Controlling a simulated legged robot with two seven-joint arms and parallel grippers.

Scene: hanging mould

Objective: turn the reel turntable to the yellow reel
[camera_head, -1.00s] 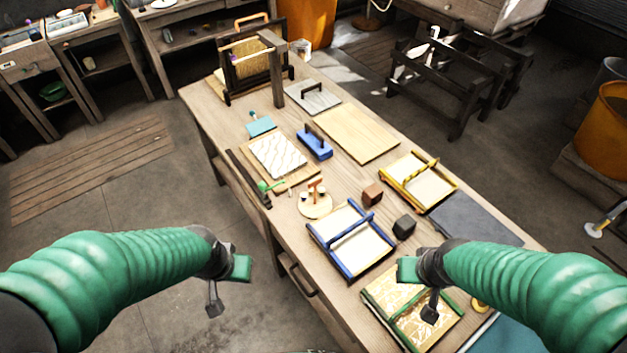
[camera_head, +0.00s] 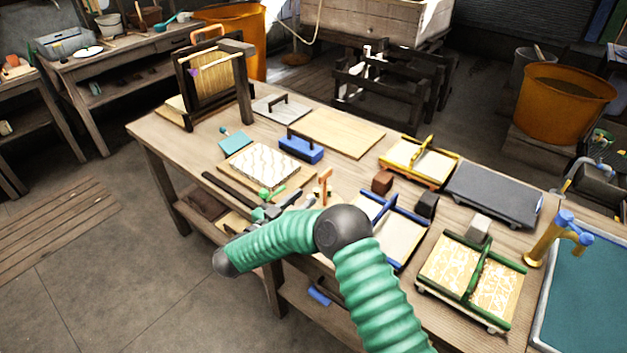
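The reel turntable stands near the front edge of the workbench, mostly hidden behind my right arm. Its orange upright handle (camera_head: 326,187) shows above the arm. I cannot make out the yellow reel or which way the turntable faces. My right gripper (camera_head: 264,212) is at the bench's front edge, left of the turntable and below the patterned block. It is small and dark against the clutter, so its opening is unclear. My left gripper is out of view.
A blue-framed mould (camera_head: 398,210) is just right. A green-framed mould (camera_head: 470,278) and brass tap (camera_head: 552,238) are farther right.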

